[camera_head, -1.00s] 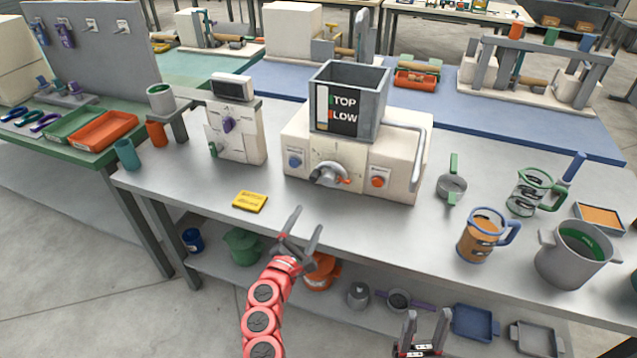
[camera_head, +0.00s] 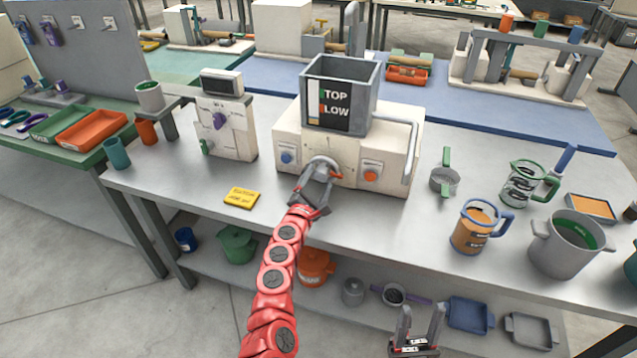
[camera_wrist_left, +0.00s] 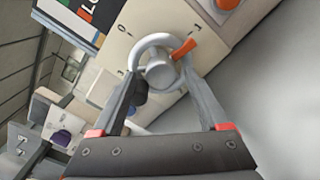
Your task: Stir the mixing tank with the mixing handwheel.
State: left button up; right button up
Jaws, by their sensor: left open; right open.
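The mixing tank (camera_head: 341,70) is an open grey square box with a "TOP / LOW" level window, standing on a cream machine body (camera_head: 398,150). The mixing handwheel (camera_head: 326,164) is a light grey ring on the front panel, partly hidden by my left gripper. In the left wrist view the handwheel (camera_wrist_left: 160,73) shows a round hub and an orange mark at its upper right. My left gripper (camera_head: 315,175) is open, with its fingertips on either side of the wheel; contact cannot be told. My right gripper (camera_head: 417,325) is open and empty at the bottom, away from the machine.
A blue button (camera_head: 287,158) and an orange button (camera_head: 371,176) flank the wheel. A grey side handle (camera_head: 412,140) is at the machine's right. A yellow card (camera_head: 242,197) lies in front. Jugs and a grey pot (camera_head: 566,248) stand right. A dispenser (camera_head: 226,125) stands left.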

pick_arm(q)
jog(key=shift+w+d, duration=0.15)
jog(key=shift+w, duration=0.05)
grip_shut()
dwell(0.4)
